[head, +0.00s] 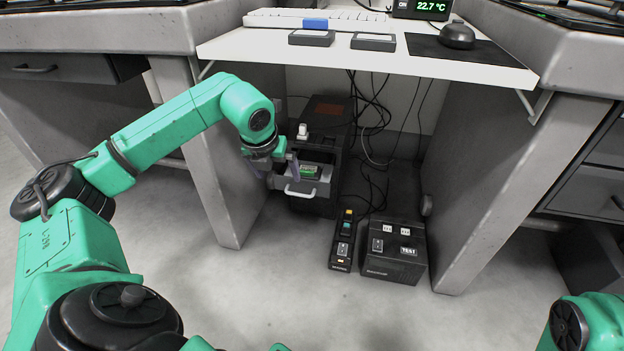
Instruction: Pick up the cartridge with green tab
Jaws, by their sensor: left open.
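The cartridge with the green tab (309,171) appears as a small green patch inside the pulled-out drawer (309,196) of a dark cabinet under the desk. Only a small part of it shows, and the drawer's front wall hides its lower part. My left gripper (276,172) is at the left side of the drawer, pointing down. Its jaws are open and nothing shows between them. It is beside the green patch, to its left; I cannot tell whether it touches the drawer. My right gripper is out of view.
The white desktop (463,71) overhangs the cabinet (333,112). It carries two dark flat boxes, a keyboard (335,19) and a mouse (457,35). Cables hang behind. A black power strip (342,246) and a black box (393,262) stand on the floor. The front floor is clear.

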